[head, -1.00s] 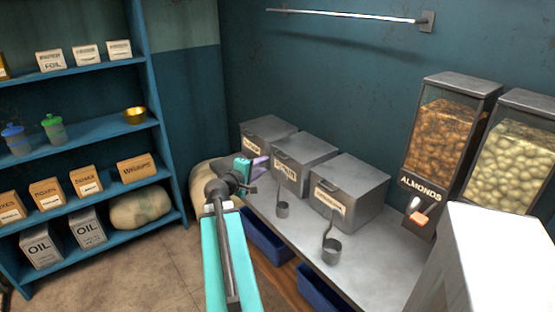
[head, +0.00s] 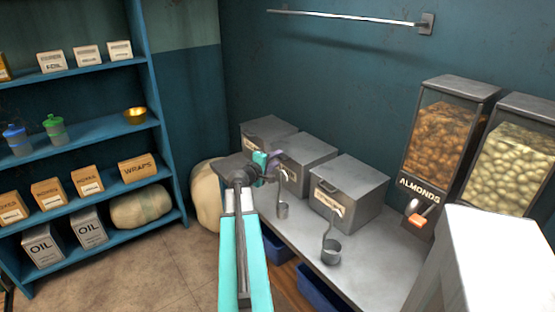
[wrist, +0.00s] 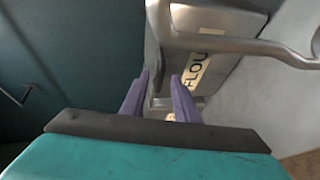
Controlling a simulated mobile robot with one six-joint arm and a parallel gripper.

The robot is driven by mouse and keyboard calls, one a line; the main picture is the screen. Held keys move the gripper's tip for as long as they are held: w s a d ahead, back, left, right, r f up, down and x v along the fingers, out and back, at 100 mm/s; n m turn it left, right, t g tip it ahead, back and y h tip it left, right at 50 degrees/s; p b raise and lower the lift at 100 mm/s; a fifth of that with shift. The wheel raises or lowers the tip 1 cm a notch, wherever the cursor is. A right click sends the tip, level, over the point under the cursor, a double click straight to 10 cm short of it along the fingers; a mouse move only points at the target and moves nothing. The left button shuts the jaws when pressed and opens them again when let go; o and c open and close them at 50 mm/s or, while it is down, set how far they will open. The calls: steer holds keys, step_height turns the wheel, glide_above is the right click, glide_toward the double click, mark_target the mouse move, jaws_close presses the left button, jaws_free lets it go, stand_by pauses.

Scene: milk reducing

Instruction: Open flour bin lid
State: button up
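The flour bin (wrist: 205,65) shows in the wrist view as a grey metal box with a cream label reading "FLOU". A grey curved handle-like bar (wrist: 235,45) crosses in front of it. My gripper (wrist: 160,82) has two purple fingers standing apart, left of and partly over the label, with nothing clearly between them. In the head view my gripper (head: 276,157) is at the left and middle grey bins, hiding parts of their fronts. Which of these is the flour bin cannot be read there. The lids in the head view look shut. Contact cannot be told.
A third grey bin (head: 348,190) stands to the right on the counter (head: 372,265). Two scoops (head: 331,249) are in front of the bins. Nut dispensers (head: 449,140) stand at the right. A blue shelf (head: 95,130) is at the left, with a pale sack (head: 206,196) beside the counter.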

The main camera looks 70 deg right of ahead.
steer(key=shift+x, duration=1.55)
steer(key=shift+c, duration=0.4)
